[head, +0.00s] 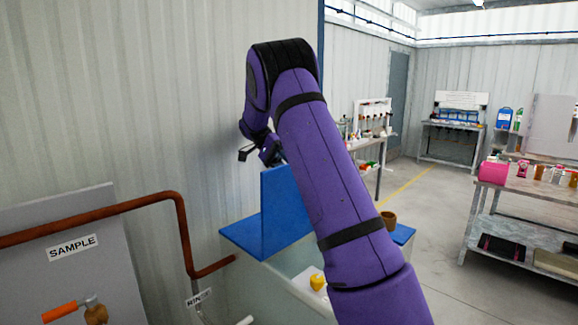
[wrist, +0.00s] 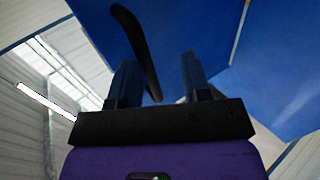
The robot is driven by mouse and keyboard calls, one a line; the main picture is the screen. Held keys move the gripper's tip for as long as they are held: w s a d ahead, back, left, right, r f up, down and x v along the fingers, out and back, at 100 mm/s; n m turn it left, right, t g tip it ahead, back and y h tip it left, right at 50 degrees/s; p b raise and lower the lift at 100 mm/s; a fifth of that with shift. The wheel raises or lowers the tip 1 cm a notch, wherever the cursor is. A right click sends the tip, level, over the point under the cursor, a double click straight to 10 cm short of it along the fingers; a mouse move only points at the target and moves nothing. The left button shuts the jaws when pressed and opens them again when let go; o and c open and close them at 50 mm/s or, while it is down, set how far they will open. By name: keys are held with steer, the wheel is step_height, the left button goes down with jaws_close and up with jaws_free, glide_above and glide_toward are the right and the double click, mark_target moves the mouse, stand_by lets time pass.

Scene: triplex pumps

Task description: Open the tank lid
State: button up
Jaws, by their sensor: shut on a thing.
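The tank (head: 280,290) stands low at the centre of the head view, with pale walls and a blue top. Its blue lid panel (head: 284,212) stands about upright, raised from the top. In the wrist view the blue lid (wrist: 200,25) fills much of the upper picture. A dark curved handle (wrist: 138,45) runs down between the fingers of my gripper (wrist: 158,70), which is shut on it. In the head view my gripper (head: 265,152) is small at the lid's upper edge, partly hidden by my purple arm.
A flat blue cover part (head: 243,236) lies left of the lid. A yellow object (head: 317,281) shows inside the tank. A brown pipe (head: 130,205) and a SAMPLE panel (head: 70,215) are at left, by the corrugated wall. Shelves stand right; the floor between is clear.

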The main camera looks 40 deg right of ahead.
steer(key=shift+a+f, duration=0.15)
steer(key=shift+f, duration=0.5)
steer(key=o, duration=0.7)
steer(key=shift+w, duration=0.15)
steer(key=shift+o, duration=0.2)
steer(key=shift+r, duration=0.15)
steer(key=shift+r, duration=0.1)
steer(key=s+a+r, duration=0.2)
steer(key=s+a, duration=0.1)
steer(key=s, duration=0.4)
steer(key=s+a+r, duration=0.2)
steer(key=s+a, duration=0.1)
steer(key=s, duration=0.4)
steer(key=shift+s+r, duration=0.35)
steer(key=shift+s, duration=0.05)
